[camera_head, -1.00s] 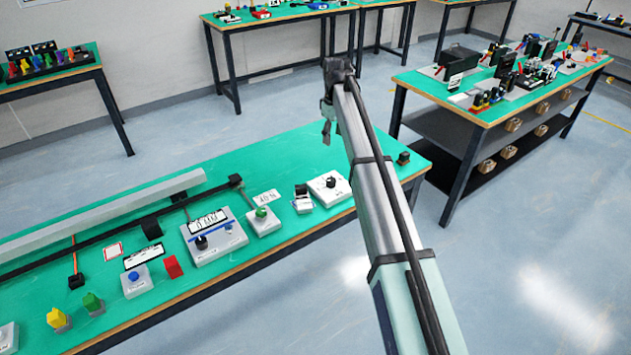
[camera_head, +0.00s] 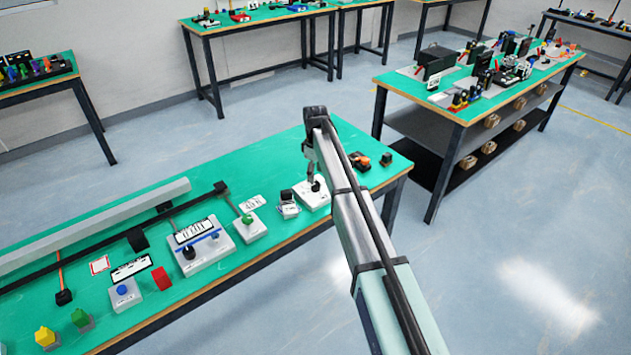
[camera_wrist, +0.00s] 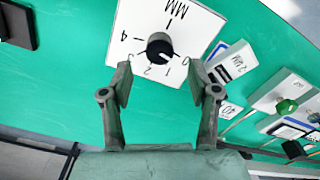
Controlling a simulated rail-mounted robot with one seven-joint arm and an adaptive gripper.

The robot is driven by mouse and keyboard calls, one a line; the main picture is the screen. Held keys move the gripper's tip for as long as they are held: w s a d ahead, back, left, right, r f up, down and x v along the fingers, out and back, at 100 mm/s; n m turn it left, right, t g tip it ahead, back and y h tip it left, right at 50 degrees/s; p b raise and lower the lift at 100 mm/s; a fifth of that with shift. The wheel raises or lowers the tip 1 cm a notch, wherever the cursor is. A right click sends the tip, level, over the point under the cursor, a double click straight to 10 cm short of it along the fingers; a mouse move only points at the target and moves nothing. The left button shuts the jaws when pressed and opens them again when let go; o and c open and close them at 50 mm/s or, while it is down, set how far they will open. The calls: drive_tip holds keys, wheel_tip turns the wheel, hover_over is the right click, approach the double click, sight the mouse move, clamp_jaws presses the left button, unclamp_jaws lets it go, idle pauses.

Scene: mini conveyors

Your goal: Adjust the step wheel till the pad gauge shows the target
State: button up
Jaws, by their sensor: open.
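A white dial plate (camera_head: 303,196) with a black round knob (camera_wrist: 160,47) lies near the right end of the green table; numbers and "MM" ring the knob. I cannot tell exactly which number the knob points to. My gripper (camera_wrist: 161,84) is open and empty; its fingers are spread on either side in front of the knob, apart from it. In the head view my gripper (camera_head: 314,178) is over the dial plate. A small boxed device with a printed face (camera_wrist: 229,62) stands beside the plate. A card (camera_head: 252,203) seems to read "40 N".
A white box with a green knob (camera_head: 248,219) and a larger grey panel with a display (camera_head: 203,245) stand to the left. An orange and black object (camera_head: 360,161) and a black block (camera_head: 386,159) lie to the right. Bare green table surrounds the dial's far side.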

sight(315, 184)
drive_tip(key=shift+f+p, duration=0.35)
drive_tip(key=shift+f, duration=2.15)
drive_tip(key=c, duration=1.2)
